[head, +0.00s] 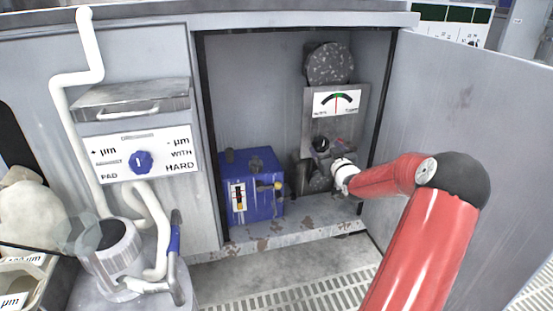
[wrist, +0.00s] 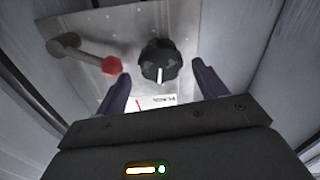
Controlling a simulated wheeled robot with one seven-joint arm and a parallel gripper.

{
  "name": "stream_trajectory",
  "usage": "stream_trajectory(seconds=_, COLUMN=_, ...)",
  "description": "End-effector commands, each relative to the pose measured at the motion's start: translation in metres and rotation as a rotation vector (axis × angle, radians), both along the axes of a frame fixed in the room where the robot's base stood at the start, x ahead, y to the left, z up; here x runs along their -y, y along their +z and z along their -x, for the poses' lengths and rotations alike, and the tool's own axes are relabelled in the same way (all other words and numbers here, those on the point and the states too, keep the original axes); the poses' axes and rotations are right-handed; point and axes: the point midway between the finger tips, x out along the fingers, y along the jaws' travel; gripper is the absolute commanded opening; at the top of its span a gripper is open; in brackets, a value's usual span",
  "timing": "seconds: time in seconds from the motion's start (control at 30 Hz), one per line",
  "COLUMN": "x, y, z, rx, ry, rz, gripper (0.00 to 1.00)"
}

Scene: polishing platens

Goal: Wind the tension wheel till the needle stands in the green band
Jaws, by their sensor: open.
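The dial (head: 350,108) in the cabinet has a white face, a red needle and a short green band at the top of its arc. The needle stands close to upright, at or near the green; the exact reading is too small to tell. In the wrist view, a black lobed knob with a white mark (wrist: 160,66), seemingly the tension wheel, sits on a grey plate. My gripper (wrist: 162,82) is open, with one finger on each side of the knob; I cannot tell whether they touch it. The dial's lower part shows behind the gripper body.
A lever with a red ball (wrist: 112,65) stands close beside one finger. A speckled disc (head: 330,63) is above the dial. A blue box (head: 262,163) stands on the cabinet floor to the left. The open door (head: 490,150) bounds the right.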

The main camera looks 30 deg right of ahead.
Motion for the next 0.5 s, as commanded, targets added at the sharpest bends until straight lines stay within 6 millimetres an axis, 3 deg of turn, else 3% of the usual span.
stream_trajectory(seconds=0.2, x=-0.011, y=0.000, z=0.044, rx=-0.003, ry=-0.002, rz=-0.002, gripper=0.71)
stream_trajectory(seconds=0.5, x=-0.072, y=0.017, z=0.025, rx=-0.210, ry=0.032, rz=0.029, gripper=0.71)
